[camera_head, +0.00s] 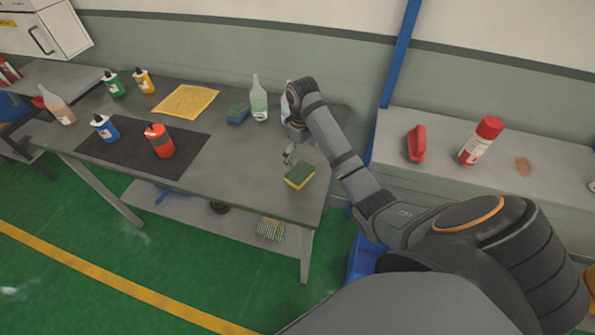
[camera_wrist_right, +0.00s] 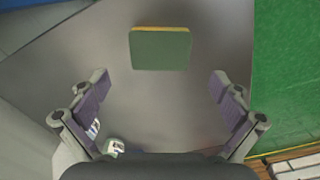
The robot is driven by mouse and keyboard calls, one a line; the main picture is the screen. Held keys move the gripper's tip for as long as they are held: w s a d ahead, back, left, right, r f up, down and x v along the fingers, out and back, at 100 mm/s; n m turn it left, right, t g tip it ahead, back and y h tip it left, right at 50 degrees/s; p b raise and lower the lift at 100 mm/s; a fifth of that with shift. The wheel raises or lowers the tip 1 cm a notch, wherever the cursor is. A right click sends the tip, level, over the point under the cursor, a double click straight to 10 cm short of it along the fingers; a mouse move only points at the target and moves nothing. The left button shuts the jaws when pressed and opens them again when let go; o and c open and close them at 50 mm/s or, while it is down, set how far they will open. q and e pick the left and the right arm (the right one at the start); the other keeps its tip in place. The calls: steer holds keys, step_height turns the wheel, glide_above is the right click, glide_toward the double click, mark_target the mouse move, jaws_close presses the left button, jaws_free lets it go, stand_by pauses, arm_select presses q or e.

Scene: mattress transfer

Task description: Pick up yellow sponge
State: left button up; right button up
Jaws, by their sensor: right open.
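The yellow sponge (camera_head: 300,176) has a green top face and yellow sides. It lies flat on the grey table (camera_head: 262,196) near its right front corner. It also shows in the right wrist view (camera_wrist_right: 160,48), green face up with a thin yellow edge. My right gripper (camera_head: 289,155) is above the table, just behind and left of the sponge. In the right wrist view its two fingers (camera_wrist_right: 158,85) are wide apart with nothing between them, and the sponge lies beyond the fingertips, roughly centred. My left gripper is not in view.
A blue and green sponge (camera_head: 238,113) and a clear bottle (camera_head: 259,99) stand behind my right gripper. A yellow cloth (camera_head: 187,101), a black mat (camera_head: 120,152) and several bottles are farther left.

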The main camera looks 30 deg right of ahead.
mark_target(300, 172)
steer(key=f, duration=0.1)
steer(key=f+b, duration=0.1)
steer(key=shift+w+a+f, duration=0.1)
steer(key=shift+w+f, duration=0.1)
steer(key=shift+f, duration=0.2)
steer(key=shift+w+f+b, duration=0.2)
steer(key=shift+f+b, duration=0.1)
steer(key=shift+r, duration=0.1)
steer(key=f+b, duration=0.2)
steer(key=shift+s+f+b, duration=0.25)
steer(key=shift+f+b, duration=0.05)
steer(key=shift+w+f, duration=0.1)
steer(key=shift+f, duration=0.8)
steer(key=shift+w+f, duration=0.15)
steer(key=shift+f, duration=0.15)
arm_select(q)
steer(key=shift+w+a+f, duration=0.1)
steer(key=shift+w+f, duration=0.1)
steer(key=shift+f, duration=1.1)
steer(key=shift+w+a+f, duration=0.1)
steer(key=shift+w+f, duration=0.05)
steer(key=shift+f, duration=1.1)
arm_select(e)
steer(key=c, duration=0.5)
